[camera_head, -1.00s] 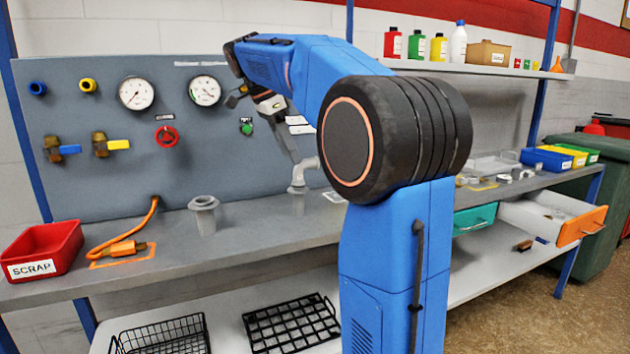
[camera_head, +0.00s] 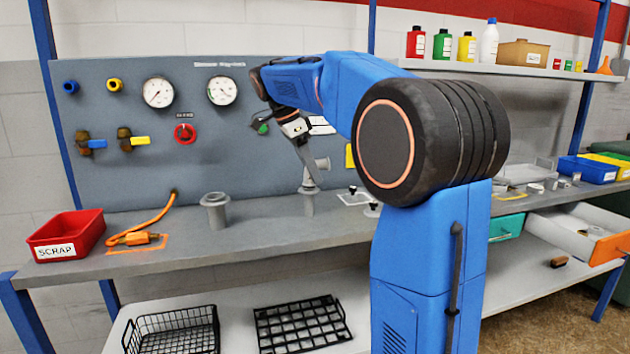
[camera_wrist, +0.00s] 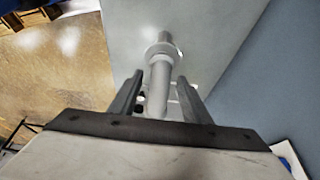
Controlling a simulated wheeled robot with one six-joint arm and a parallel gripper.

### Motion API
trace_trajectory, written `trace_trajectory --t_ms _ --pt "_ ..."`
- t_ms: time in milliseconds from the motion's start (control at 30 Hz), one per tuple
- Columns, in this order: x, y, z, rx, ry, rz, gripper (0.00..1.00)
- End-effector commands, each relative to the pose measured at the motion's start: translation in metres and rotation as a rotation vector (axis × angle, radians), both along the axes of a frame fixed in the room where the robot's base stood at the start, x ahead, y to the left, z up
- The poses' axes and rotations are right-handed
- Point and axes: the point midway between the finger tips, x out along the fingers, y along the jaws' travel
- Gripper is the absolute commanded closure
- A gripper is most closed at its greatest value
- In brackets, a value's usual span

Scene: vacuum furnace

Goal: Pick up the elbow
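The elbow (camera_head: 321,163) is a light grey flanged pipe piece at the back of the bench, in front of the gauge panel. It seems to sit on an upright grey stub (camera_head: 308,205). My gripper (camera_head: 313,181) points down at it, and one finger crosses in front of it in the head view. In the wrist view the elbow (camera_wrist: 160,76) lies between the two fingers of my gripper (camera_wrist: 160,78). The fingers are apart, with what looks like a gap on each side. Contact cannot be made out.
A second grey flanged stub (camera_head: 215,212) stands to the left on the bench (camera_head: 260,237). A red SCRAP bin (camera_head: 66,236) and an orange hose (camera_head: 150,222) are further left. The panel (camera_head: 200,140) with gauges and valves rises close behind. Small black-knobbed parts (camera_head: 353,190) lie to the right.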

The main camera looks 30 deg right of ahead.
Motion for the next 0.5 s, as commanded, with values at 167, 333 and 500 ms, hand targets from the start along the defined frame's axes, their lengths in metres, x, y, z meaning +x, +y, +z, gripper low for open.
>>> trace_trajectory --t_ms 167,333,500 --pt "-0.0001 -0.0002 0.0002 0.000 0.000 0.000 0.97" --pt "-0.0002 -0.0003 0.0005 0.000 0.000 -0.001 1.00" --pt "0.0000 -0.0005 0.0031 0.000 -0.001 -0.001 1.00"
